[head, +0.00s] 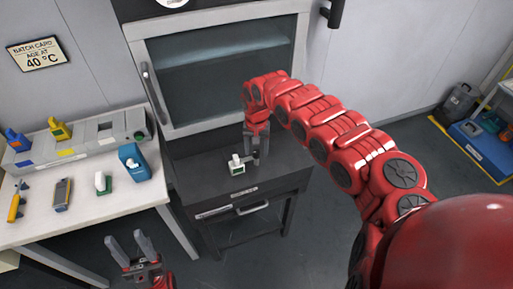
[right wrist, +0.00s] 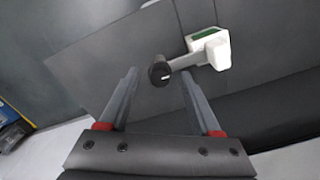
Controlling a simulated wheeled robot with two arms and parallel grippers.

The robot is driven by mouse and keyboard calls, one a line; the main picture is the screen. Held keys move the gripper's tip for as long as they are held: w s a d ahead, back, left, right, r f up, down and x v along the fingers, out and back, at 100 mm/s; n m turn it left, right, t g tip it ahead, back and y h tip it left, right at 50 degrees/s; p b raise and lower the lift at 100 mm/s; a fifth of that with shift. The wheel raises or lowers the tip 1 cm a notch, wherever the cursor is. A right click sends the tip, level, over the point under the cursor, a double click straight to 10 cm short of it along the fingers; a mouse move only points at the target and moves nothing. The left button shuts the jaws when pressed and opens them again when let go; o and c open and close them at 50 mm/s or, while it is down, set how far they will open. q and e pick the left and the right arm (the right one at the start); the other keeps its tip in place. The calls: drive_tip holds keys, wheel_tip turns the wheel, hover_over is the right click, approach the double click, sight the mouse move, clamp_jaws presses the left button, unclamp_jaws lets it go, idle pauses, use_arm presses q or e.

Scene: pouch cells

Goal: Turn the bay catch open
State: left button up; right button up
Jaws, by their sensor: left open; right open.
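A small white block with a green top, which looks like the bay catch (head: 236,167), sits on the dark cabinet top below the glass door. In the right wrist view the catch (right wrist: 210,47) has a grey lever ending in a round black knob (right wrist: 159,72). My right gripper (head: 256,156) points down at the knob. Its open fingers (right wrist: 159,78) stand on either side of the knob, with no clear contact visible. My left gripper (head: 131,243) is open and empty, low at the left, in front of the white bench.
The dark cabinet (head: 283,183) has drawer handles at its front. The glass-doored chamber (head: 215,75) stands behind, closed. At left, the white bench (head: 85,215) carries a grey rack (head: 75,145) and several small tools. A blue bin (head: 472,140) is on the floor at right.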

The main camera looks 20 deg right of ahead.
drive_tip(key=shift+c, duration=0.2)
clamp_jaws()
idle(0.3)
drive_tip(key=n, duration=0.4)
drive_tip(key=shift+r+n, duration=0.1)
drive_tip(key=shift+n, duration=0.2)
drive_tip(key=n, duration=0.4)
drive_tip(key=shift+w+n, duration=0.1)
drive_tip(key=shift+n, duration=0.2)
drive_tip(key=n, duration=0.4)
drive_tip(key=shift+n, duration=2.4)
